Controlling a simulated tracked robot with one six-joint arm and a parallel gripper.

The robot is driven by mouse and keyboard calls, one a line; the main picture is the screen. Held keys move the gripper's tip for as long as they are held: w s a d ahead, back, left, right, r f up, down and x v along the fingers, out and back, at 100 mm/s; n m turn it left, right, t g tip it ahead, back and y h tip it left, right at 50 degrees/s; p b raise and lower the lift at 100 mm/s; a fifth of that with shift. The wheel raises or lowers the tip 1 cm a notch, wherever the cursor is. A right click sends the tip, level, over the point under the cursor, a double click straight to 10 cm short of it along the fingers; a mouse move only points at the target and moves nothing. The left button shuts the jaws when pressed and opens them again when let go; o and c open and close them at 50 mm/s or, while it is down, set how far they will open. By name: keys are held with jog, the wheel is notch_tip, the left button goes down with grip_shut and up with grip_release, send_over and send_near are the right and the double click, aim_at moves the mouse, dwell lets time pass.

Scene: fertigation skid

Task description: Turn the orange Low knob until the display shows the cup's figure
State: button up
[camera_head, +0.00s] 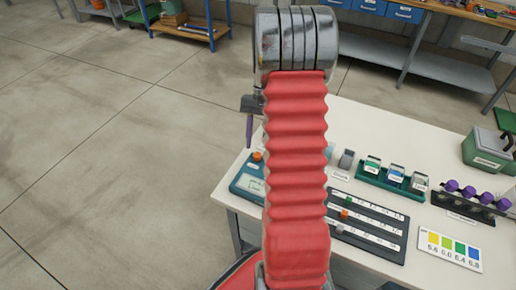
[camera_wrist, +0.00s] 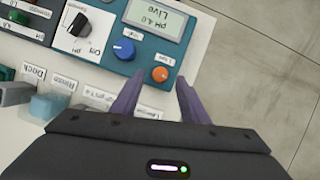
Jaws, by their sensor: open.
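The orange Low knob (camera_wrist: 160,74) sits on the teal meter (camera_wrist: 143,69), beside a blue knob (camera_wrist: 123,48). The meter's display (camera_wrist: 155,18) appears upside down in the wrist view and seems to read pH 4.0. My gripper (camera_wrist: 161,82) is open, its two purple fingertips just short of the orange knob and on either side of it; I cannot tell its height above. In the head view one purple finger of my gripper (camera_head: 249,130) shows above the orange knob (camera_head: 257,156). Small labelled cups (camera_head: 395,173) stand in a green rack; their figures are too small to read.
A dark board (camera_head: 368,225) with sliders lies right of my arm. A pH colour card (camera_head: 449,247), a rack of purple-capped bottles (camera_head: 468,193) and a green box (camera_head: 487,150) stand farther right. A black selector knob (camera_wrist: 77,25) is near the blue knob. Open floor lies left.

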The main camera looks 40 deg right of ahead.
jog(key=v, duration=1)
jog(key=shift+r, duration=0.25)
jog(key=s+a+r+n+t+h, duration=0.1)
jog(key=s+a+r+n+t, duration=0.1)
jog(key=a, duration=0.9)
jog(key=s+a+r+n+t+h, duration=0.1)
jog(key=s+a+r+n+t, duration=0.2)
jog(key=a, duration=0.8)
jog(key=s+a+r+n+t+h, duration=0.2)
jog(key=s+a+n, duration=0.4)
jog(key=a, duration=0.4)
notch_tip(320, 180, up, 2)
jog(key=shift+s+a+r+n+t, duration=0.25)
jog(key=shift+s+a+t, duration=0.2)
jog(key=shift+s, duration=0.4)
jog(key=shift+d, duration=0.15)
